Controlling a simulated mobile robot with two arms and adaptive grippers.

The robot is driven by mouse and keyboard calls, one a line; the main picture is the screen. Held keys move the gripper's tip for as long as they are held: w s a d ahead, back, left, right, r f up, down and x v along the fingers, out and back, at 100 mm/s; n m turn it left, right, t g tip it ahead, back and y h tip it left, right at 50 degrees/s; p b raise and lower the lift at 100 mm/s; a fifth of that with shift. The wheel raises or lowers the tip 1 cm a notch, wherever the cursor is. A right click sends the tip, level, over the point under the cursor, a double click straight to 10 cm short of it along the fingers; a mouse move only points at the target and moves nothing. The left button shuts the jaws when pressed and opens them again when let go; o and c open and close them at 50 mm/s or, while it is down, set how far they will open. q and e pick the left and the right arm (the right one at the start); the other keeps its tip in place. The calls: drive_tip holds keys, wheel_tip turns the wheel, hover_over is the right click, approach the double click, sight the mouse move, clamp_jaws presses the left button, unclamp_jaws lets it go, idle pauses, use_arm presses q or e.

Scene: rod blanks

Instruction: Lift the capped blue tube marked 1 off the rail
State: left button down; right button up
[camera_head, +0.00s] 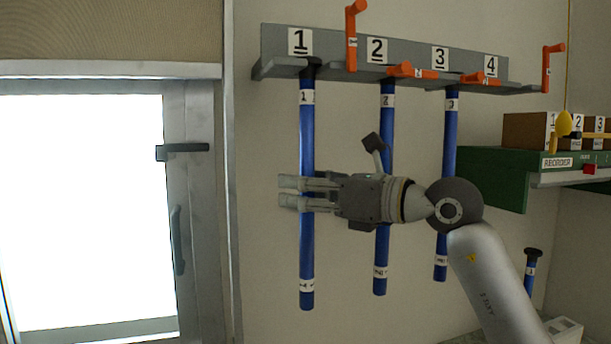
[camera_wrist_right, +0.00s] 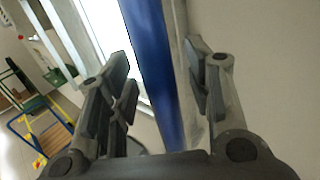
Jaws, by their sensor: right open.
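The blue tube marked 1 (camera_head: 307,131) hangs upright from the grey rail (camera_head: 383,55) under the number 1 plate. Its dark cap sits at the rail slot. My right gripper (camera_head: 292,193) is at the tube's middle, coming from the right, with its fingers open. In the wrist view the tube (camera_wrist_right: 153,62) runs between the two open fingers (camera_wrist_right: 165,95), with a gap visible on each side. In the head view the fingers cover a short stretch of the tube. My left gripper is not in view.
Blue tubes 2 (camera_head: 387,121) and 3 (camera_head: 450,128) hang to the right; my right arm crosses in front of them. Orange levers (camera_head: 351,40) are on the rail. A green shelf (camera_head: 492,178) with boxes stands at right, and a bright window (camera_head: 80,210) at left.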

drive_tip(key=shift+d, duration=0.1)
drive_tip(key=shift+d, duration=0.1)
drive_tip(key=shift+c, duration=1.2)
clamp_jaws()
drive_tip(key=shift+s, duration=0.1)
